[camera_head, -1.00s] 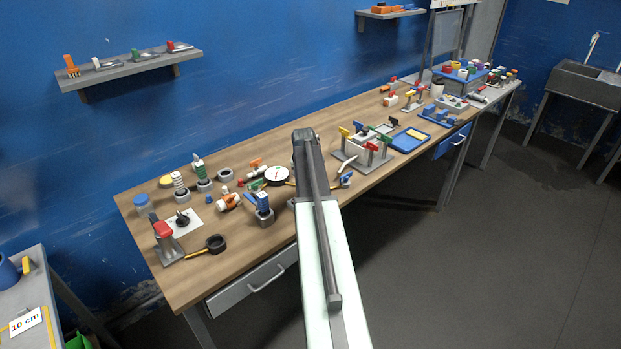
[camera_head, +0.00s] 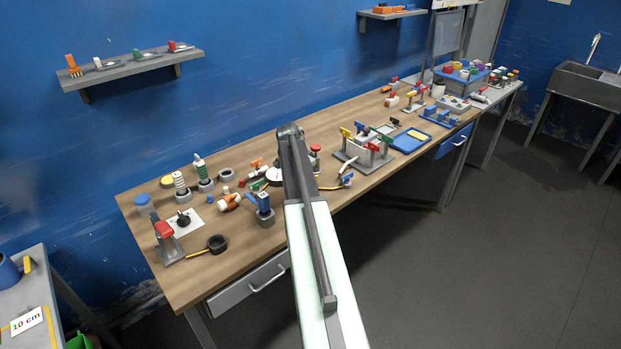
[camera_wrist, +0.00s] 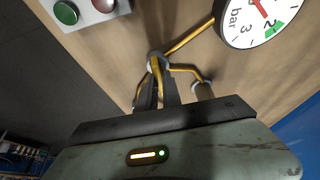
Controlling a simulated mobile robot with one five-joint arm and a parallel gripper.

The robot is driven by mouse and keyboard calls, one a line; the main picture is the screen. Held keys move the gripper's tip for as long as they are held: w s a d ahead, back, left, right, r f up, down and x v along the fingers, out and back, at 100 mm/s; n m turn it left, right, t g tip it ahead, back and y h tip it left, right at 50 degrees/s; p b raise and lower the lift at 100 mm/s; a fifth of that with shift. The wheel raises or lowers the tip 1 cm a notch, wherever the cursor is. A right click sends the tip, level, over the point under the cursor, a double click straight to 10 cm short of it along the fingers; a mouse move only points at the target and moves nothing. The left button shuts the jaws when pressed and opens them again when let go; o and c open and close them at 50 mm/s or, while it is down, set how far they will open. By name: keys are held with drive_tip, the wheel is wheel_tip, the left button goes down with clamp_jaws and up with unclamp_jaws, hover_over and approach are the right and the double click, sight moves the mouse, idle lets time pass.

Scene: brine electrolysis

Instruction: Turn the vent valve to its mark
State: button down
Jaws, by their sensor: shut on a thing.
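In the wrist view, my gripper (camera_wrist: 157,78) is shut on a thin yellow handle (camera_wrist: 156,67) at a grey round fitting. I take this fitting with its yellow pipes to be the vent valve (camera_wrist: 155,57). One yellow pipe runs up right towards a dial gauge marked bar (camera_wrist: 252,18); another bends right to a grey post (camera_wrist: 203,90). My fingers hide part of the handle, and I cannot make out a mark. In the head view my own arm hides the gripper and the valve; the gauge (camera_head: 273,177) shows partly at the arm's left.
In the head view, a blue-topped fixture (camera_head: 263,208) stands left of my arm, and a rack with coloured handles (camera_head: 362,150) stands right.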

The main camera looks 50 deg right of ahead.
idle(0.4)
drive_tip(key=c, duration=1.5)
unclamp_jaws()
drive_tip(key=shift+r, duration=0.1)
drive_tip(key=p+v, duration=0.7)
drive_tip(key=shift+a+r, duration=0.15)
drive_tip(key=shift+r, duration=0.15)
